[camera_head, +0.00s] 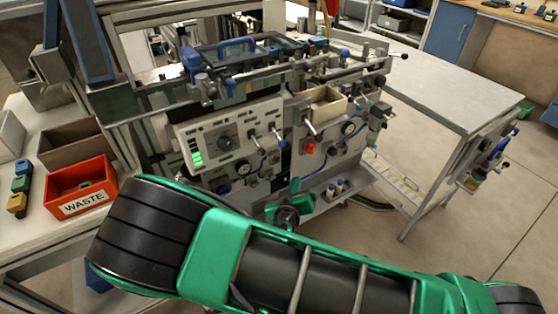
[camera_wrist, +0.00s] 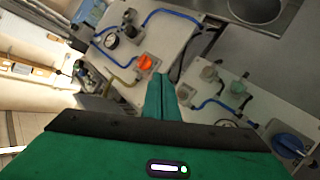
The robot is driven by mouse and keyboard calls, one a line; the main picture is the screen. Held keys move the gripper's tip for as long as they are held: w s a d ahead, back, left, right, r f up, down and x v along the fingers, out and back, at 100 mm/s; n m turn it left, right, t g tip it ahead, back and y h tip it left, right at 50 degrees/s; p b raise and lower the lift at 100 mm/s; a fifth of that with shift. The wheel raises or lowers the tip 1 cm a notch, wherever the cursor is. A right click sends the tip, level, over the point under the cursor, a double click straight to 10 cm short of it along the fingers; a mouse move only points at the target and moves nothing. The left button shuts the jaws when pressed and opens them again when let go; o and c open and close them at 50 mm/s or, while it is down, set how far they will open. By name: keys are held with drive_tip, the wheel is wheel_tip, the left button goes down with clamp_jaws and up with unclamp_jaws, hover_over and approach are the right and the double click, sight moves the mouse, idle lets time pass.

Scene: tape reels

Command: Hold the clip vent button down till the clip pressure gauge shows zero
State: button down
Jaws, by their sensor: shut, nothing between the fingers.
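An orange-red round knob or button (camera_head: 310,147) is on the right-hand panel of the machine; it also shows in the wrist view (camera_wrist: 146,62). A small round gauge (camera_head: 349,128) sits up and right of it, also in the wrist view (camera_wrist: 111,40). A second gauge (camera_head: 244,168) is on the left panel. No label says which is the clip vent button or the clip gauge, and the needles are too small to read. My gripper (camera_head: 295,185) is shut and empty in front of the panels, its fingertips (camera_wrist: 163,78) pointing toward the panel, seemingly apart from it.
Blue hoses (camera_wrist: 175,15) and a blue knob (camera_wrist: 288,146) are near my gripper. A red WASTE bin (camera_head: 82,206) stands left; a grey table (camera_head: 455,92) stands right.

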sight(277, 159)
drive_tip(key=w+a, duration=0.4)
drive_tip(key=w, duration=0.3)
drive_tip(key=shift+a, duration=0.4)
drive_tip(key=shift+w+a, duration=0.45)
drive_tip(key=shift+w, duration=0.15)
idle(3.5)
